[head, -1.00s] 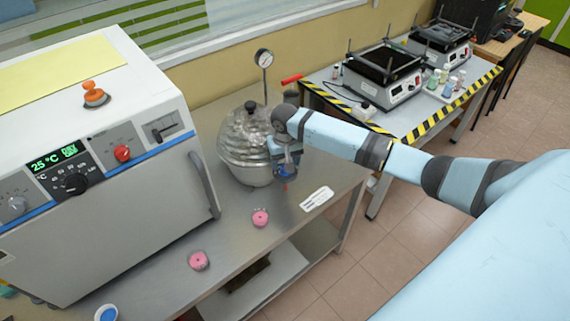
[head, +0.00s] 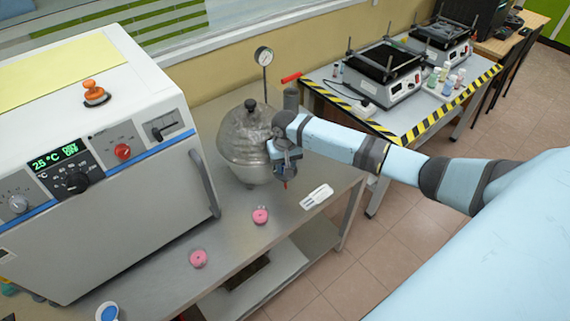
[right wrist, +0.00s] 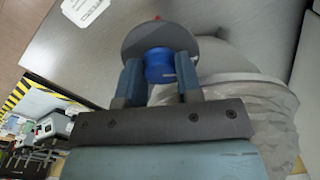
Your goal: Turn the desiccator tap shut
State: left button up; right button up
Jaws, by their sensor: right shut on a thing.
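The desiccator (head: 238,150) is a rounded, cloudy glass vessel with a black knob on its lid. It stands on the steel bench beside the oven, and part of it shows at the right in the right wrist view (right wrist: 272,108). My right gripper (head: 286,168) is at the desiccator's right side. In the right wrist view, the two fingers of my right gripper (right wrist: 160,72) are closed around the blue tap knob (right wrist: 158,64), with a grey disc behind it. The tap is mostly hidden by the gripper in the head view. My left gripper is not in view.
The oven (head: 110,200) fills the left of the bench. A gauge on a stem (head: 264,58) stands behind the desiccator. Two pink round items (head: 261,216) and a white item (head: 316,196) lie in front. A striped-edge table (head: 410,120) with equipment stands at the right.

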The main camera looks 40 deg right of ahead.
jog(key=shift+m, duration=0.3)
jog(key=m, duration=0.5)
jog(key=shift+m, duration=0.3)
jog(key=m, duration=0.5)
jog(key=shift+w+d+r, duration=0.1)
jog(key=shift+m, duration=0.3)
jog(key=o, duration=0.9)
jog(key=shift+o, duration=0.2)
